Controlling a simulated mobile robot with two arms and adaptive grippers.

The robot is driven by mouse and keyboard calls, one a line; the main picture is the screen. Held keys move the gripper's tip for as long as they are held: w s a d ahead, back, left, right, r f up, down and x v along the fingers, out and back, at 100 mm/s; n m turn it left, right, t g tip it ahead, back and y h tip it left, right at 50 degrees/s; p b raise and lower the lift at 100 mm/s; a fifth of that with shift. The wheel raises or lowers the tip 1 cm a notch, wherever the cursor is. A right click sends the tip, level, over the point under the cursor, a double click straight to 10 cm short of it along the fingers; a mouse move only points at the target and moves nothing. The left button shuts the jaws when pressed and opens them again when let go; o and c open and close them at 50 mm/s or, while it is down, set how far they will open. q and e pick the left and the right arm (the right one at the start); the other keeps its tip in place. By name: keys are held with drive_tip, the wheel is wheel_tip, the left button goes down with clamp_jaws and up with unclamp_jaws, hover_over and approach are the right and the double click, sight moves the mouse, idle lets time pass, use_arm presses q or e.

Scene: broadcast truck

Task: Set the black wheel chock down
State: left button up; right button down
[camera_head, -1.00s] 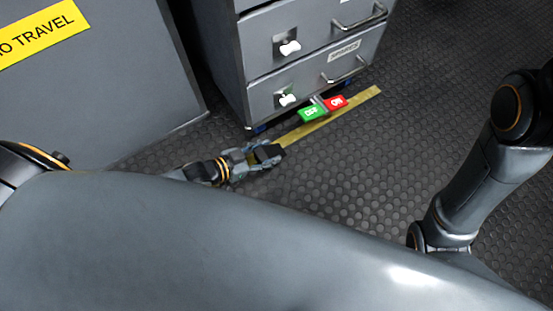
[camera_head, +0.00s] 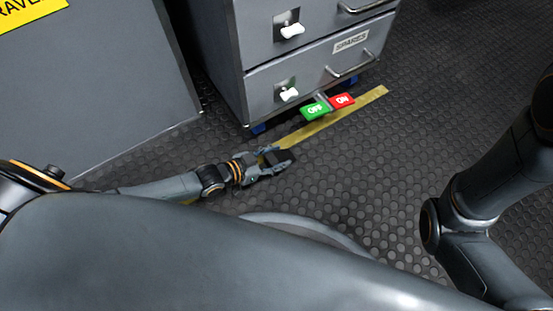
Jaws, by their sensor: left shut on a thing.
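The fingers hide part of the chock. I cannot tell whether the chock touches the floor. My right arm shows at the right edge, but its gripper is out of view.
The grey drawer cabinet (camera_head: 300,62) stands on blue-wheeled casters, with a green OFF pedal (camera_head: 315,110) and a red ON pedal (camera_head: 342,100) at its base. The yellow strip (camera_head: 335,117) runs along its front. A grey panel (camera_head: 100,90) stands at left. Studded floor (camera_head: 400,160) is clear at right.

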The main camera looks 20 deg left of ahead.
use_arm(q)
drive_tip(key=shift+r, duration=0.15)
drive_tip(key=shift+f, duration=0.4)
drive_tip(key=shift+f+b, duration=0.1)
drive_tip(key=shift+b, duration=0.2)
drive_tip(key=shift+a+f, duration=0.1)
drive_tip(key=o, duration=1.3)
drive_tip(key=shift+f, duration=0.1)
drive_tip(key=shift+o, duration=0.2)
